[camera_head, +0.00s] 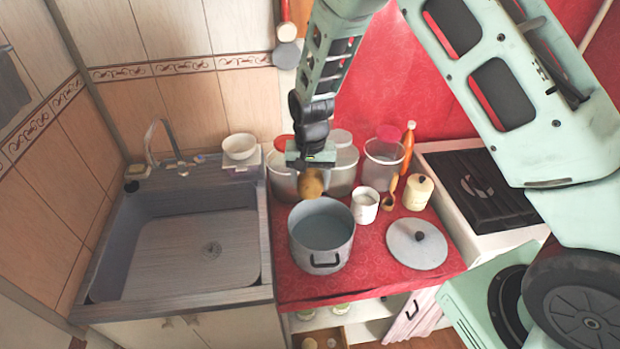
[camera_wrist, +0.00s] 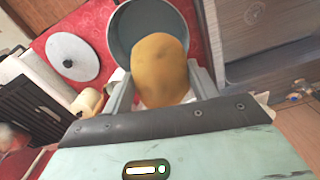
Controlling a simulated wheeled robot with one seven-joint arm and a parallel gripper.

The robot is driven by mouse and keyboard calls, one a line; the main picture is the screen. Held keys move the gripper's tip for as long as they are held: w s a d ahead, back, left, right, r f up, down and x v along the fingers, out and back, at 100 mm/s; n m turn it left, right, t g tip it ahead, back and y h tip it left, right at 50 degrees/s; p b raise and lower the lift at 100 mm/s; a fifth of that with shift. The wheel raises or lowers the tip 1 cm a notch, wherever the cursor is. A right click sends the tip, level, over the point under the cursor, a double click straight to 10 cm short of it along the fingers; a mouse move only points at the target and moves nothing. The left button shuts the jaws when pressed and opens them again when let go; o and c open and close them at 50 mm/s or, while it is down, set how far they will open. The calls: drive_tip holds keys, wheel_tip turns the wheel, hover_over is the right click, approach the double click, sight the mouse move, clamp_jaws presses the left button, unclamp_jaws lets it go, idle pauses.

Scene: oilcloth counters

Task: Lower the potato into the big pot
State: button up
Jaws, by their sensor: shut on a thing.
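The potato (camera_head: 311,184) is brown and held between the fingers of my gripper (camera_head: 310,164), which is shut on it. It also shows large in the wrist view (camera_wrist: 160,66), between the two fingers. The big pot (camera_head: 321,243) is grey, open on top and stands on the red counter. In the head view the potato appears just above the pot's back rim. In the wrist view the pot (camera_wrist: 122,38) is partly hidden behind the potato. The exact height of the potato over the pot is hard to tell.
A lid (camera_head: 417,245) lies right of the pot on the red oilcloth (camera_head: 377,268). A white mug (camera_head: 364,206) stands close to the pot's right side. Canisters (camera_head: 343,170) and a clear container (camera_head: 382,163) stand behind. The sink (camera_head: 190,245) is at left, a stove (camera_head: 482,186) at right.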

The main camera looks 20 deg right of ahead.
drive_tip(key=shift+w+a+f, duration=0.2)
drive_tip(key=shift+w+a, duration=0.05)
drive_tip(key=shift+w, duration=0.1)
wheel_tip(320, 180, down, 10)
drive_tip(key=b, duration=0.6)
drive_tip(key=shift+r+b, duration=0.25)
drive_tip(key=shift+b, duration=0.05)
drive_tip(key=shift+f, duration=0.1)
drive_tip(key=shift+f+b, duration=4.65)
drive_tip(key=shift+f, duration=1.9)
drive_tip(key=shift+f+b, duration=0.3)
drive_tip(key=shift+f, duration=0.15)
drive_tip(key=o, duration=1.1)
